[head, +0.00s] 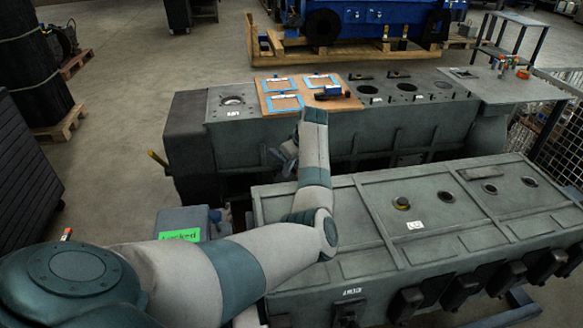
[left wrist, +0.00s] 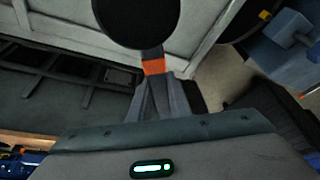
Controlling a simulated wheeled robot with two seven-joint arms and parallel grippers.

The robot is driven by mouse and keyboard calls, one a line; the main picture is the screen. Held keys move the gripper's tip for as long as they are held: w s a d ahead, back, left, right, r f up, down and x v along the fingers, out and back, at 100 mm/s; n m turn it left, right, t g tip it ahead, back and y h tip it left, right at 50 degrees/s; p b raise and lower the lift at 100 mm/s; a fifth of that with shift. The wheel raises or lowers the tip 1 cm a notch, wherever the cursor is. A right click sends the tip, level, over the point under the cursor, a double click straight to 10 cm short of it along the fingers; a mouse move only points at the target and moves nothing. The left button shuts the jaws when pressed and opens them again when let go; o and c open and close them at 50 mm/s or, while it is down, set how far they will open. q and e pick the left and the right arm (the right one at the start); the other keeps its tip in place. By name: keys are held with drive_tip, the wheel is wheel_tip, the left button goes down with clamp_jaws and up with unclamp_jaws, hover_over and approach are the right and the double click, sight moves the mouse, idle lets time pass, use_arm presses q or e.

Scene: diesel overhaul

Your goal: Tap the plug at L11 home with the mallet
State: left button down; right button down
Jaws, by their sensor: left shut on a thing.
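The mallet shows in the left wrist view with a round black head (left wrist: 134,18) and an orange band (left wrist: 153,66) below it. My left gripper (left wrist: 160,95) is shut on the mallet's handle. In the head view my left gripper (head: 287,153) is mostly hidden behind my arm, over the gap between the two engine blocks. A small plug with a yellow-brown top (head: 401,203) sits in the near block's grey top (head: 345,215), beside a white label (head: 415,225) too small to read surely. The mallet is apart from this plug. My right gripper is out of view.
The far engine block (head: 222,135) carries a brown board (head: 275,100) with blue-framed sheets and a dark tool. Open holes (head: 489,188) lie on the near block's right. A grey box with a green "Locked" sign (head: 180,235) stands left of the near block.

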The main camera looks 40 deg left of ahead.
use_arm(q)
drive_tip(key=shift+w+f+b, duration=0.1)
drive_tip(key=shift+f+b, duration=2.2)
drive_tip(key=shift+f, duration=0.4)
drive_tip(key=shift+r, duration=0.1)
drive_tip(key=shift+d+p, duration=0.15)
drive_tip(key=shift+p, duration=0.25)
drive_tip(key=shift+p, duration=0.3)
